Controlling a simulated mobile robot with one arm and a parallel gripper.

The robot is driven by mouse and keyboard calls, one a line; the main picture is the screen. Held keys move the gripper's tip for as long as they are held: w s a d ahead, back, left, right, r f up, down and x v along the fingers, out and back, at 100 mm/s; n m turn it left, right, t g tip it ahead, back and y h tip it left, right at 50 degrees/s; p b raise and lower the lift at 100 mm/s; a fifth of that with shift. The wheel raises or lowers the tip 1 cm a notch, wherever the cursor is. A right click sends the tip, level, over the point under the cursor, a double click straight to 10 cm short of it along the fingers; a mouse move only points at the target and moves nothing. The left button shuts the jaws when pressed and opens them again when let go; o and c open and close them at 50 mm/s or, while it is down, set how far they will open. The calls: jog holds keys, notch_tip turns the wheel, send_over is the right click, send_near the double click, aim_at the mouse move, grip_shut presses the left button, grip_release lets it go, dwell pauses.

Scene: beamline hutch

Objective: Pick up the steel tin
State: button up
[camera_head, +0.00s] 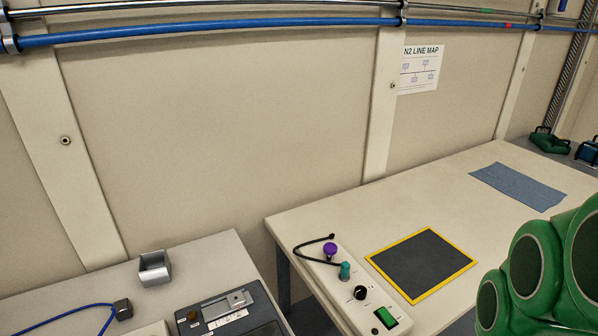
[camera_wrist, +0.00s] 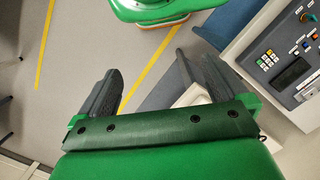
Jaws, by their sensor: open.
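A small open-topped silver-grey metal box (camera_head: 154,269), which may be the steel tin, stands on the left bench near its back edge in the head view. I cannot make it out in the wrist view. My gripper (camera_wrist: 150,82) shows in the wrist view with its two dark fingers spread apart and nothing between them. It points down over the grey floor. The gripper does not show in the head view, where only my green arm fills the lower right.
Near the box are a grey instrument (camera_head: 232,311) and a blue cable (camera_head: 70,317) with a dark block. The right bench (camera_head: 405,204) holds a control box (camera_head: 352,290), a yellow-edged dark mat (camera_head: 421,264) and a blue cloth (camera_head: 518,187). A gap separates the benches. A panelled console (camera_wrist: 285,65) is right in the wrist view.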

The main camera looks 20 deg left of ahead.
jog(key=w+a+r+m+y, duration=0.2)
jog(key=w+a+y, duration=0.1)
jog(key=w+a, duration=1.25)
jog(key=w+a+f+m+g+y, duration=0.2)
jog(key=w+a+f+m+y, duration=0.15)
jog(key=w+a, duration=1.3)
jog(key=m+g+y, duration=0.3)
jog(key=m, duration=0.1)
send_near(167, 261)
jog(key=d+r, duration=0.2)
jog(key=d, duration=0.1)
jog(key=shift+m+g+y, duration=0.45)
jog(key=shift+g+y, duration=0.1)
jog(key=shift+g, duration=0.05)
jog(key=s+a+f, duration=0.1)
jog(key=a, duration=0.1)
jog(key=s+a+f, duration=0.1)
jog(key=a+f, duration=0.1)
jog(key=s+a+f, duration=0.1)
jog(key=a, duration=0.1)
jog(key=shift+s+f, duration=0.1)
jog(key=shift+f, duration=0.3)
jog(key=shift+s+a+f, duration=0.25)
jog(key=shift+a+f, duration=0.05)
jog(key=shift+a, duration=0.25)
jog(key=shift+x, duration=3.8)
jog(key=shift+w+a+r, duration=0.1)
jog(key=shift+a+r, duration=0.05)
jog(key=shift+a, duration=0.05)
jog(key=shift+c, duration=0.3)
